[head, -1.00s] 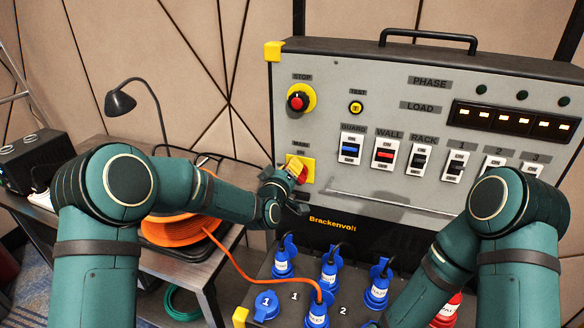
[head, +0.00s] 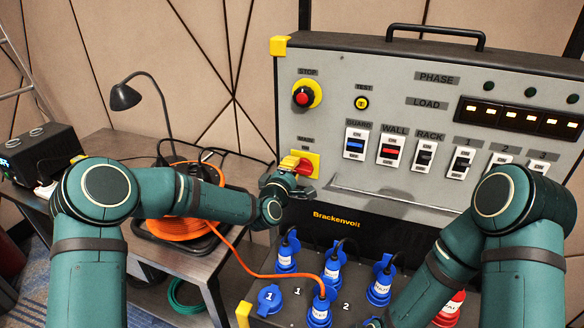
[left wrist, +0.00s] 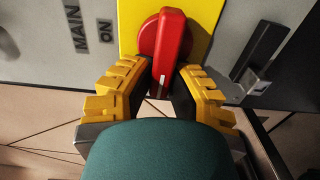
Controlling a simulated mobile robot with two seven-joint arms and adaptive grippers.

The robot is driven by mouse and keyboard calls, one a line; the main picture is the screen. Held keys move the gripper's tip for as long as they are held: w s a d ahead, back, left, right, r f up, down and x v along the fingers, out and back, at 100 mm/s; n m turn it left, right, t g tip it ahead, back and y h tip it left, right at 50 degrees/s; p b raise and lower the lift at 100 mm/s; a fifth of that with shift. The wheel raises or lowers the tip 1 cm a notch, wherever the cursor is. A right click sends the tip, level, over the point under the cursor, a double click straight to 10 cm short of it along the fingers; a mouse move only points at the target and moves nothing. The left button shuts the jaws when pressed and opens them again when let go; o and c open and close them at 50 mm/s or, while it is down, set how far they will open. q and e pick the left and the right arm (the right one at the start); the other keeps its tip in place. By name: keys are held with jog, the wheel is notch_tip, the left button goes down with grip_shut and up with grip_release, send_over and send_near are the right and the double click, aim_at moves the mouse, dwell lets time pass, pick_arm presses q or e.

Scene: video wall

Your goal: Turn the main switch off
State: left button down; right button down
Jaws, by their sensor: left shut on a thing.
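The main switch is a red rotary handle (left wrist: 166,50) on a yellow plate (left wrist: 208,12), with MAIN and ON labels beside it. In the head view the red handle (head: 303,166) is at the panel's lower left, below the red stop button (head: 302,97). My left gripper (left wrist: 164,80) has its yellow-padded fingers on both sides of the handle and is shut on it. In the head view my left gripper (head: 291,178) partly covers the handle. My right gripper is out of view below the picture.
The grey panel (head: 420,185) has a row of breakers and lit load displays (head: 520,117). An orange cable reel (head: 178,228) and a lamp (head: 126,97) stand on the left table.

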pick_arm(q)
jog(key=shift+s+d, duration=0.1)
jog(key=shift+d, duration=0.1)
dwell(0.4)
jog(key=c, duration=0.9)
grip_release()
jog(key=shift+d, duration=0.1)
jog(key=shift+a, duration=0.2)
jog(key=shift+s, duration=0.1)
jog(key=v, duration=1.1)
jog(key=shift+s, duration=0.3)
